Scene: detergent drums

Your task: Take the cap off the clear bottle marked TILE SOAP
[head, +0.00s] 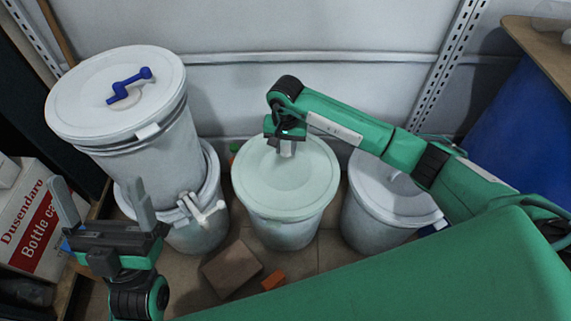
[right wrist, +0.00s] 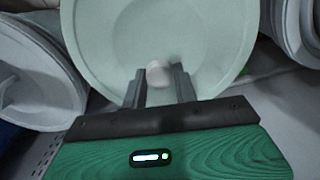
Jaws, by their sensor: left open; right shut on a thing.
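I cannot make out a clear bottle marked TILE SOAP or read that name in either view. My right gripper (head: 286,148) reaches down over the pale green lid (head: 290,180) of the middle drum. In the right wrist view its fingers (right wrist: 159,85) are shut on a small white rounded thing (right wrist: 157,73) in front of that lid. I cannot tell whether this thing is a cap or a knob of the lid. My left gripper (head: 98,195) is open and empty at the lower left, its fingers pointing up, in front of the left drums.
A drum (head: 115,95) with a blue crank (head: 128,85) is stacked on another with a white tap (head: 203,212). A third drum (head: 390,205) stands right. A brown block (head: 231,269) and orange block (head: 273,280) lie on the floor. A red-and-white box (head: 35,225) is left.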

